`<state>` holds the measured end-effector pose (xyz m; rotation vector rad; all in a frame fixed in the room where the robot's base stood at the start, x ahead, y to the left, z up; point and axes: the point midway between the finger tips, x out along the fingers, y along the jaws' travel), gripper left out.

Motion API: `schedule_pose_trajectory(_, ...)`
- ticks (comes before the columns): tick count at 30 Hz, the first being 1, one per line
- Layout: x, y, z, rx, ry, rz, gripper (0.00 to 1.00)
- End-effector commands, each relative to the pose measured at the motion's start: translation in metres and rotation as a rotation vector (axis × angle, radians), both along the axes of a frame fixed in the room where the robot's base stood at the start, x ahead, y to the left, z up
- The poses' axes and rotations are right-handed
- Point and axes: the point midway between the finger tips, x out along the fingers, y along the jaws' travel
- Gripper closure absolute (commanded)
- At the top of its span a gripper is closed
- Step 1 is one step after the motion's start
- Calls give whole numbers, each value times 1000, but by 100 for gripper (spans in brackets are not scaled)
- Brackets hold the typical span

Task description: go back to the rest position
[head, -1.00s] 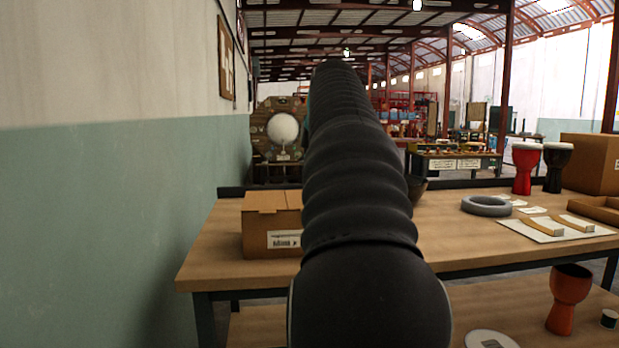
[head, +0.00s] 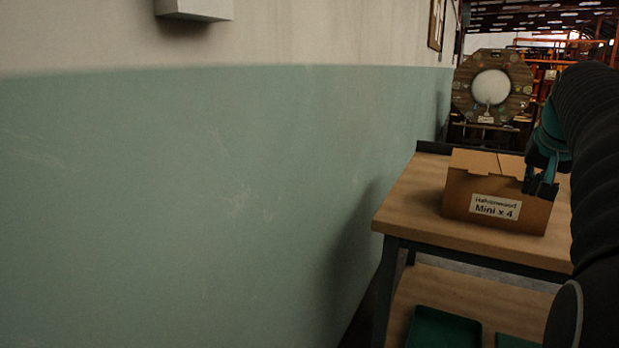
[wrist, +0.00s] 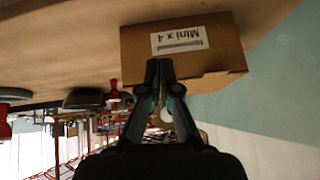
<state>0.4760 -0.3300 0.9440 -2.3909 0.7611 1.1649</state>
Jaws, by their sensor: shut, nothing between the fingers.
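My gripper (head: 541,188) is shut and empty. In the head view it shows at the right, in front of the right part of a cardboard box marked "Mini x 4" (head: 460,205). In the wrist view my gripper (wrist: 159,64) points toward the same box (wrist: 215,62), which appears upside down. I cannot tell how far the fingertips are from the box. My dark arm covers the right edge of the head view.
The box stands on a wooden workbench (head: 405,205) beside a green and white wall (head: 200,190). Green trays (head: 445,328) lie on the lower shelf. A round-faced wooden board (head: 492,62) stands behind. The wrist view shows a red drum (wrist: 114,88).

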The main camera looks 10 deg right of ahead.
Motion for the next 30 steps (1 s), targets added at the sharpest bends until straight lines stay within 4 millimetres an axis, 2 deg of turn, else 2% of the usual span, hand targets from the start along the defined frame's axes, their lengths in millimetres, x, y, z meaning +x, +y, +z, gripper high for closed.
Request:
schedule_pose_trajectory(1, -5, 20, -18, 10, 23, 20, 100)
schedule_pose_trajectory(3, -13, 46, -42, 21, 52, 48, 100)
schedule_pose_trajectory(8, -39, 113, -95, 34, 114, 134, 100)
schedule_pose_trajectory(11, -61, 157, -128, 35, 150, 203, 100)
schedule_pose_trajectory(15, -101, 217, -175, 28, 196, 317, 100)
schedule_pose_trajectory(19, -140, 263, -212, 12, 224, 432, 100)
schedule_pose_trajectory(21, -158, 282, -227, 2, 231, 491, 100)
schedule_pose_trajectory(24, -175, 303, -235, -14, 220, 565, 100)
schedule_pose_trajectory(30, -181, 326, -223, -42, 166, 655, 100)
